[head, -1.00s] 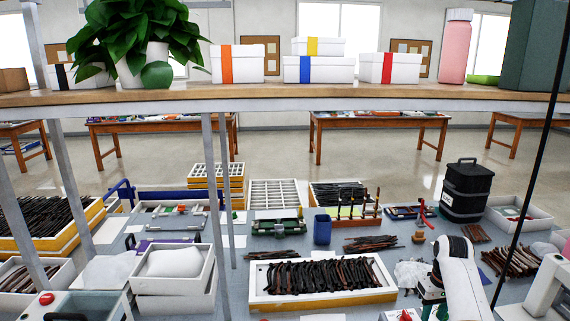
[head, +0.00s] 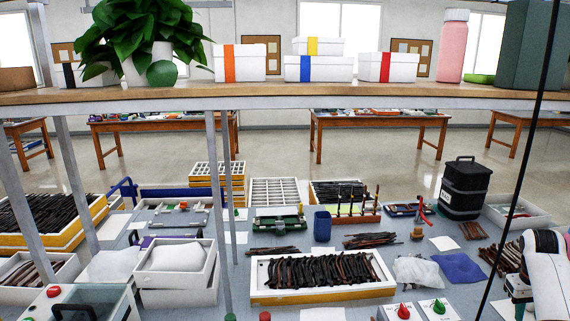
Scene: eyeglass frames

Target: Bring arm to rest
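My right arm (head: 545,272) is white and reaches in at the lower right edge, over the right part of the bench. Its dark end (head: 519,290), with a bit of green, is small and partly cut off, so I cannot make out the fingers or anything between them. My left arm and gripper are not in view. A white and yellow tray (head: 322,296) at the lower middle holds several dark brown curved eyeglass parts (head: 320,270).
A blue cloth (head: 458,268) and a clear bag (head: 418,271) lie right of the tray. Red and green knobs (head: 404,311) sit at the front. A black canister (head: 465,188) stands farther back. A shelf (head: 300,97) crosses above, with thin posts (head: 217,220).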

